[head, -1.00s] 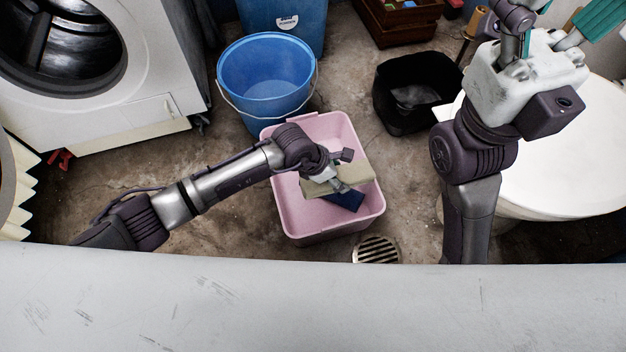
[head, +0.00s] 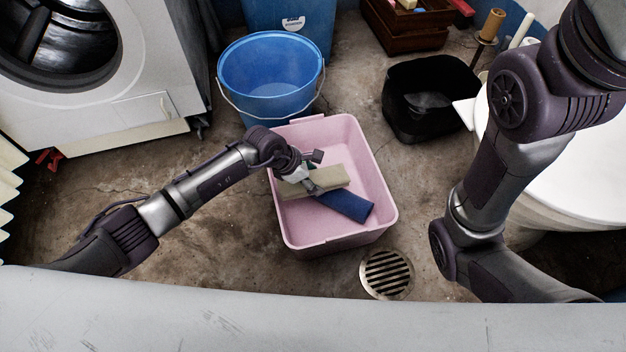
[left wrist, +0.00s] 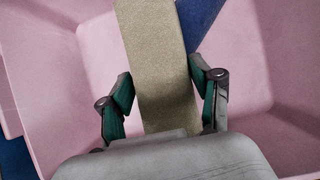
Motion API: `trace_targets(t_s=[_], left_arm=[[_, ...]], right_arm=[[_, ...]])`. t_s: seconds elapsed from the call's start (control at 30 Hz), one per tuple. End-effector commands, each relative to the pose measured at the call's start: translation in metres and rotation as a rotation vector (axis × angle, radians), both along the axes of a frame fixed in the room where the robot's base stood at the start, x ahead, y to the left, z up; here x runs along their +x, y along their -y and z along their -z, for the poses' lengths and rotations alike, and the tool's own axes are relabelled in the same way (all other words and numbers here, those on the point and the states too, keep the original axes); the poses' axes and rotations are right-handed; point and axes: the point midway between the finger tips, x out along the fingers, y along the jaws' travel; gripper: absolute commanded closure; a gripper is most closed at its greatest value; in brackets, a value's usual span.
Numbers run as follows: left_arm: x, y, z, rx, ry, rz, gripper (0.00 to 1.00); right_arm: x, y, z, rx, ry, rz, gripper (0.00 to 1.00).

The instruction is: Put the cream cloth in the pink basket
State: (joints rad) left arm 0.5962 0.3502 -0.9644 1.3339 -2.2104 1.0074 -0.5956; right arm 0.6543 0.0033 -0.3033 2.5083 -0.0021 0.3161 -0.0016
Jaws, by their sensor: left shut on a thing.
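The pink basket (head: 372,155) stands on the floor in the middle of the head view. My left gripper (head: 311,184) reaches into it from the left and is shut on the cream cloth (head: 333,179). The cloth is a flat beige strip over the inside of the basket; whether it touches the bottom I cannot tell. In the left wrist view the cream cloth (left wrist: 155,60) runs up between the fingers of the gripper (left wrist: 165,100), with pink basket walls (left wrist: 245,60) around. My right gripper is out of view; only its arm shows at the right.
A dark blue cloth (head: 346,206) lies in the basket beside the cream one. A blue bucket (head: 270,75) stands behind, a black bin (head: 430,95) to the right rear, a white tub (head: 570,180) at right. A floor drain (head: 386,274) lies in front.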

Motion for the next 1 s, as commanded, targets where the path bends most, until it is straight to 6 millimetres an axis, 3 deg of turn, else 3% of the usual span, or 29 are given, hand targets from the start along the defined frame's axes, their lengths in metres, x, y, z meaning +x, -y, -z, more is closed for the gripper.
trace_targets(t_s=[0.5,0.53,0.67,1.0], left_arm=[[0.0,0.0,0.01,0.0,0.001,0.0,0.74],[0.0,0.0,0.009,0.0,0.001,0.0,0.33],[0.0,0.0,0.009,0.0,0.001,0.0,0.11],[0.0,0.0,0.007,0.0,0.0,0.0,0.11]], right_arm=[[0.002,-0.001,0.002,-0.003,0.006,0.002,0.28],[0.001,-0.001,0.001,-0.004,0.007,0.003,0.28],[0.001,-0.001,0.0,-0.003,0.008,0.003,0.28],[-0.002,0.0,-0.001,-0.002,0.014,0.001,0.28]])
